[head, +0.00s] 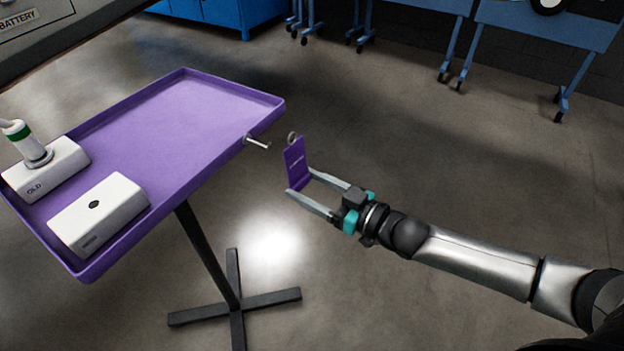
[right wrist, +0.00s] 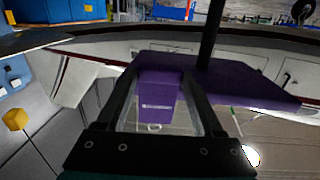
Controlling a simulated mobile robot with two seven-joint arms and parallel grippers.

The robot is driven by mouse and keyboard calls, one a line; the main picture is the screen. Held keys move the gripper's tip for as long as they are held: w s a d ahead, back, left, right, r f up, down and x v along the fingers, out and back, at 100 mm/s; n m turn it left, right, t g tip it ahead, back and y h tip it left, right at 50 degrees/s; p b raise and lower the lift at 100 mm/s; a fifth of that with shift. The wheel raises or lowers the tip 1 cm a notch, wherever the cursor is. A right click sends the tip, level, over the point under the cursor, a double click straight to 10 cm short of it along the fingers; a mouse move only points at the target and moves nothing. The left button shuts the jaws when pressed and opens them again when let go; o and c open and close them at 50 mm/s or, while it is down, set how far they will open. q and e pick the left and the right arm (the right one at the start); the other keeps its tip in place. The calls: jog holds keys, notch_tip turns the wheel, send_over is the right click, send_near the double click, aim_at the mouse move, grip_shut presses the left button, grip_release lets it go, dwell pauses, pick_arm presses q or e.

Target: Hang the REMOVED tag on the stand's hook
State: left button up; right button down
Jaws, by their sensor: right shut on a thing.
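The purple tag (head: 295,164) has a ring at its top and hangs upright in my right gripper (head: 308,198), which is shut on its lower part. The tag also shows between the fingers in the right wrist view (right wrist: 158,105); its lettering is too small to read. The stand is a purple tray (head: 205,100) on a dark post with a cross-shaped foot. Its hook (head: 257,142), a short metal peg, sticks out from the tray's right edge. The tag is a little to the right of the hook in the head view, apart from it. My left gripper is not in view.
A white block marked OLD (head: 45,172), with a green-banded white part on it, and a second white block (head: 98,215) stand on the tray's near left. Blue carts (head: 545,25) and a blue cabinet (head: 225,12) stand at the back. The floor around my right arm is clear.

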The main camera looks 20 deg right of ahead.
pick_arm(q)
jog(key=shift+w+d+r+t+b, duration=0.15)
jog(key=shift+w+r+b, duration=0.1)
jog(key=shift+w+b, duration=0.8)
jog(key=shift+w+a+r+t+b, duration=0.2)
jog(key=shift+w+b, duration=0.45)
jog(key=shift+b, duration=0.65)
pick_arm(e)
jog(key=shift+n+t+y, duration=0.3)
jog(key=shift+y, duration=0.5)
jog(key=shift+w+a+f, duration=0.25)
jog(key=shift+a+f, duration=0.15)
jog(key=shift+a, duration=0.35)
jog(key=shift+w+a+f, duration=0.25)
jog(key=shift+a+f, duration=0.2)
jog(key=shift+a, duration=0.3)
jog(key=shift+w+a+f, duration=0.25)
jog(key=shift+a+f, duration=0.15)
jog(key=shift+a, duration=0.35)
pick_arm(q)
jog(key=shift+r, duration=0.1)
pick_arm(e)
jog(key=shift+w, duration=0.1)
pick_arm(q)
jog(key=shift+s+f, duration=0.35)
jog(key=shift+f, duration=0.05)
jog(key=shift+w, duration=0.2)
pick_arm(e)
jog(key=shift+w+a, duration=0.2)
